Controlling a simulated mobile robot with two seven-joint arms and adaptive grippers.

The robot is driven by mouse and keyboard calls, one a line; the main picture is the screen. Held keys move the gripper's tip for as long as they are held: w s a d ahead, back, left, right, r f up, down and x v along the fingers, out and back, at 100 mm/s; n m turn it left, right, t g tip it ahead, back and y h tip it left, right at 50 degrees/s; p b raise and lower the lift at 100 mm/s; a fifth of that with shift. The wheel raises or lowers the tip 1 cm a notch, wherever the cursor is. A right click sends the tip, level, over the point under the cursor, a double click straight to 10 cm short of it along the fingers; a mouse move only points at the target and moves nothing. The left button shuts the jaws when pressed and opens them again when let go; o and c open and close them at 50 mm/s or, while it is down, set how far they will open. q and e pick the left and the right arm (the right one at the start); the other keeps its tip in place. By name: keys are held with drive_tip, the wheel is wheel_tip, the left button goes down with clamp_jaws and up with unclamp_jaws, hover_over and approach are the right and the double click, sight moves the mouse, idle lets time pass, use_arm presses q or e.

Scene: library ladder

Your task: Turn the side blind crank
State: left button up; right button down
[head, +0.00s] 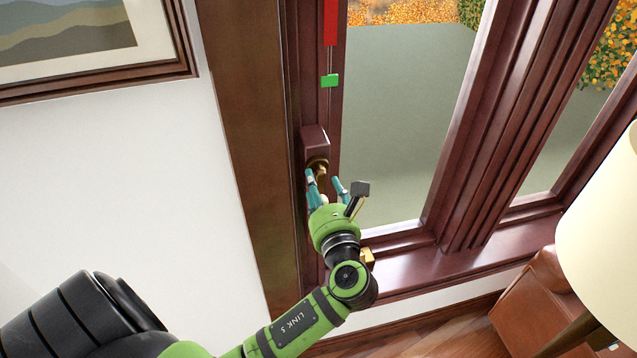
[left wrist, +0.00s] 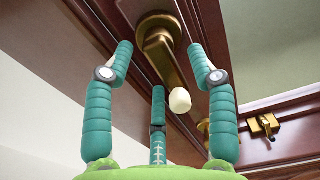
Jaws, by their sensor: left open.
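The blind crank (head: 318,163) is brass and sits on a dark wooden box (head: 314,140) on the left side of the window frame. In the left wrist view its brass arm (left wrist: 163,60) slants down to the right and ends in a cream knob (left wrist: 180,101). My left gripper (head: 324,179) is just below and in front of the crank, with its teal fingers open. In the left wrist view its fingertips (left wrist: 160,50) are spread on both sides of the crank arm, and a third finger is below. No clear contact shows. My right gripper is not in view.
A brass latch (left wrist: 264,125) is on the lower frame. A lampshade (head: 602,235) and brown leather seat (head: 530,300) stand right. A framed picture (head: 90,45) hangs left.

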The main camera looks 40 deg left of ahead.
use_arm(q)
drive_tip(key=v, duration=1)
drive_tip(key=shift+d, duration=0.2)
drive_tip(key=w+d+f+h+b, duration=0.2)
drive_tip(key=f+h, duration=0.1)
drive_tip(key=f, duration=0.8)
drive_tip(key=w+d+f+h+b, duration=0.1)
drive_tip(key=d+f+h, duration=0.15)
drive_tip(key=f, duration=0.85)
drive_tip(key=s+f+n+g+h+b, duration=0.1)
drive_tip(key=s+f+n+g+h, duration=0.15)
drive_tip(key=f, duration=0.65)
drive_tip(key=s+f+n+g+h+b, duration=0.1)
drive_tip(key=s+f+b, duration=0.15)
drive_tip(key=f, duration=0.75)
drive_tip(key=s+f+n+g+h+b, duration=0.4)
drive_tip(key=s+f+n, duration=0.5)
drive_tip(key=s+f, duration=0.85)
drive_tip(key=s+a+f+n+g+b, duration=0.1)
drive_tip(key=s+a+f+n+g, duration=0.2)
drive_tip(key=s+f+n, duration=0.7)
drive_tip(key=s+a+n, duration=0.1)
drive_tip(key=s, duration=0.2)
drive_tip(key=shift+s+h, duration=0.25)
drive_tip(key=shift+h, duration=0.05)
